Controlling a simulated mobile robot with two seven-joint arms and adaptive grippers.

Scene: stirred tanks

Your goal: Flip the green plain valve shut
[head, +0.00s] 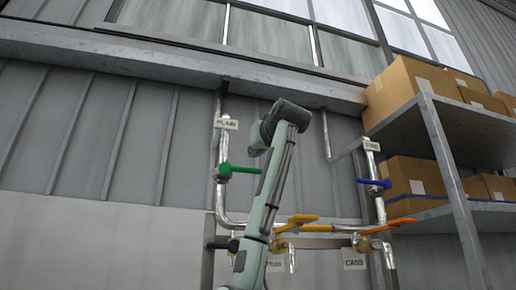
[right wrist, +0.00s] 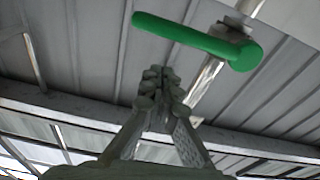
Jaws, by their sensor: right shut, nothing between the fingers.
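The green valve handle (head: 240,169) sits on the upright silver pipe under the PLAIN sign (head: 227,123). It lies roughly level, crosswise to the pipe, and points right from its pivot. In the right wrist view the green handle (right wrist: 190,37) stretches left from its pivot, just beyond my fingertips. My right gripper (right wrist: 161,76) is shut and empty, with a visible gap to the handle. In the head view my right arm rises just right of the handle and its bent wrist is above it; the fingers are hard to make out there. My left gripper is not in view.
A blue valve handle (head: 374,183) is on the right-hand pipe. Orange handles (head: 301,219) (head: 393,226) and a dark handle (head: 222,245) are lower down. A CANS sign (head: 355,264) hangs below. A metal shelf (head: 446,150) with cardboard boxes (head: 412,90) stands at right.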

